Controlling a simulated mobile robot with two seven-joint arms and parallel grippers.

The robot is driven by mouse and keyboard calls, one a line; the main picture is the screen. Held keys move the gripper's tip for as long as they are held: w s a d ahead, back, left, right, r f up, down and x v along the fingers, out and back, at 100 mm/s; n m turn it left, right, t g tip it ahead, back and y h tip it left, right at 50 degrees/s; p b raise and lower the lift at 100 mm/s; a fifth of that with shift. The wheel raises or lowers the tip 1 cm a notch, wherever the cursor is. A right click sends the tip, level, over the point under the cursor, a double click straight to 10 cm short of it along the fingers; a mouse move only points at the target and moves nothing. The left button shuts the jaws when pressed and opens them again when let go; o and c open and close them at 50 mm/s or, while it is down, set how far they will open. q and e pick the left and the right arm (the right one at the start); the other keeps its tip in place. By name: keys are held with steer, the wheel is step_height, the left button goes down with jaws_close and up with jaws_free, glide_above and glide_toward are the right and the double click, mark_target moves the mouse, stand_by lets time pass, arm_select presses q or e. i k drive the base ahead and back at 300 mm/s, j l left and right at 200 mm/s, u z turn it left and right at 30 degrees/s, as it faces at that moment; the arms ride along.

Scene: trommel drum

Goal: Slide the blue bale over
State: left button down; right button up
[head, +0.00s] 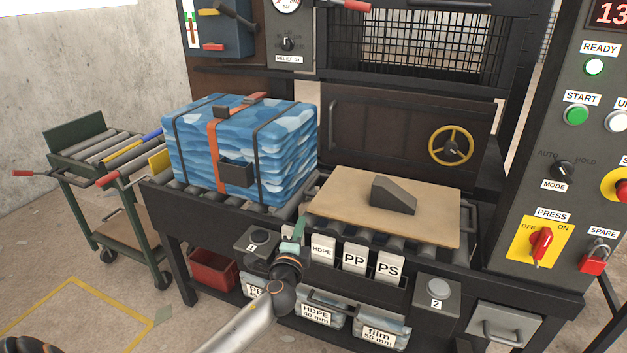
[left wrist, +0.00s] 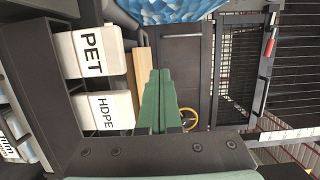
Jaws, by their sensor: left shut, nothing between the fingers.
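The blue bale (head: 240,150) is a wavy-sided block with black straps and an orange strap. It sits on the rollers at the left of the press table, and part of it shows at the top of the left wrist view (left wrist: 170,8). My left gripper (head: 297,232) is at the table's front edge, by the label cards and below the bale's right end, apart from it. Its green fingers (left wrist: 158,97) are together and empty in the left wrist view. My right gripper is not in view.
A tan board (head: 340,195) with a dark wedge (head: 393,195) lies on the rollers right of the bale. Label cards (head: 354,257) stand along the front edge. A green roller cart (head: 95,150) stands at left. A control panel (head: 560,150) is at right.

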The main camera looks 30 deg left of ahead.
mark_target(265, 150)
steer(key=i+j, duration=0.75)
steer(key=j, duration=0.15)
steer(key=j+z, duration=0.1)
steer(key=j, duration=0.15)
steer(key=i, duration=0.05)
